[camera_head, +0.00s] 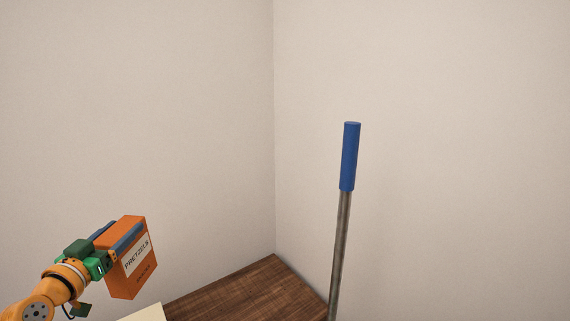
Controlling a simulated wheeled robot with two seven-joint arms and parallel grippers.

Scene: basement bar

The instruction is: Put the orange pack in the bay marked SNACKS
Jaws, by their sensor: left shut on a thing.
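The orange pack (117,272) is a box with a white label reading PRETZELS. It is at the lower left of the head view, held up in the air and slightly tilted. My left gripper (122,241) is shut on the orange pack, with its fingers across the upper part of the box. My right gripper is not in view. No bay marked SNACKS shows in this view.
A brown wooden surface (250,292) fills the corner between two plain pale walls. A metal pole (340,255) with a blue grip (349,157) stands upright right of centre. A cream-coloured edge (146,313) shows at the bottom, near the pack.

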